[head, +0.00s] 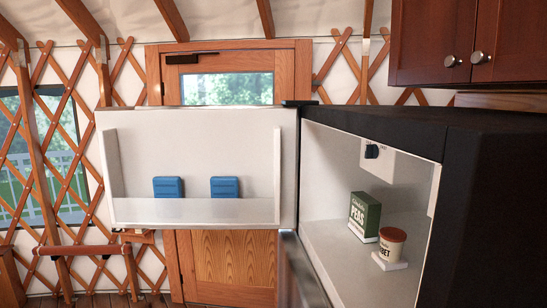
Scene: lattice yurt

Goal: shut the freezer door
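The freezer door (200,135) stands wide open in the head view, swung out to the left of the freezer (372,190). Its white inner face is turned toward me. Two blue blocks (168,187) sit on its shelf. Inside the open compartment stand a green box of peas (364,216) and a small tub with a brown lid (390,246). The door's hinge side meets the dark freezer body at the middle of the view. Neither of my grippers shows.
Below the freezer door, the edge of a lower door (300,275) shows. A wooden door (230,260) with a window stands behind. Dark red cabinets (460,40) hang at the upper right. A wooden rail (80,250) is at the lower left.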

